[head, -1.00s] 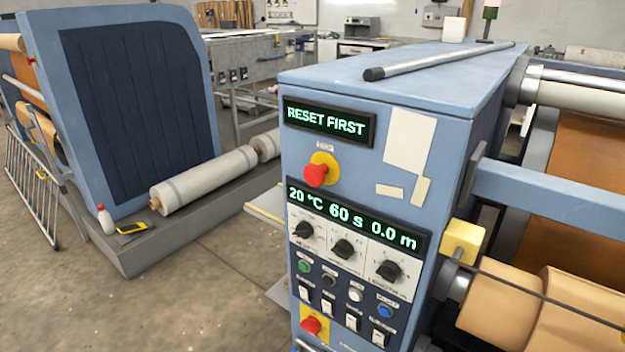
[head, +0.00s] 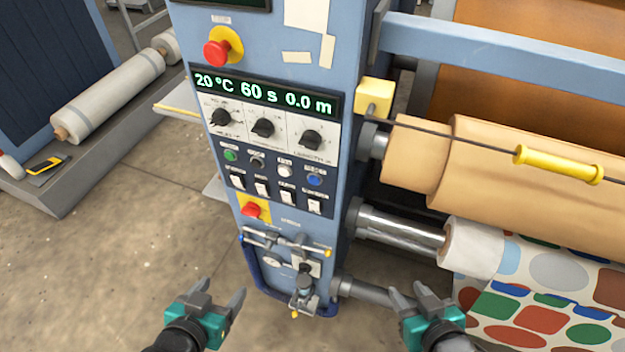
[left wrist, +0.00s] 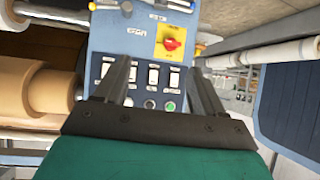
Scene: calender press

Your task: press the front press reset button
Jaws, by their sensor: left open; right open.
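The press's front control panel (head: 275,125) stands ahead in the head view. A blue button (head: 315,180), with a small label above that seems to read RESET, is at the right end of a button row with green (head: 230,155), black (head: 256,162) and white (head: 285,171) buttons. My left gripper (head: 222,288) is open and empty, low and left of the panel. My right gripper (head: 408,290) is open and empty, low and right of it. The left wrist view shows the panel inverted between the left fingers (left wrist: 158,68); the blue button is not visible there.
Rocker switches (head: 262,188) lie just below the row. A valve assembly (head: 300,270) protrudes low on the press.

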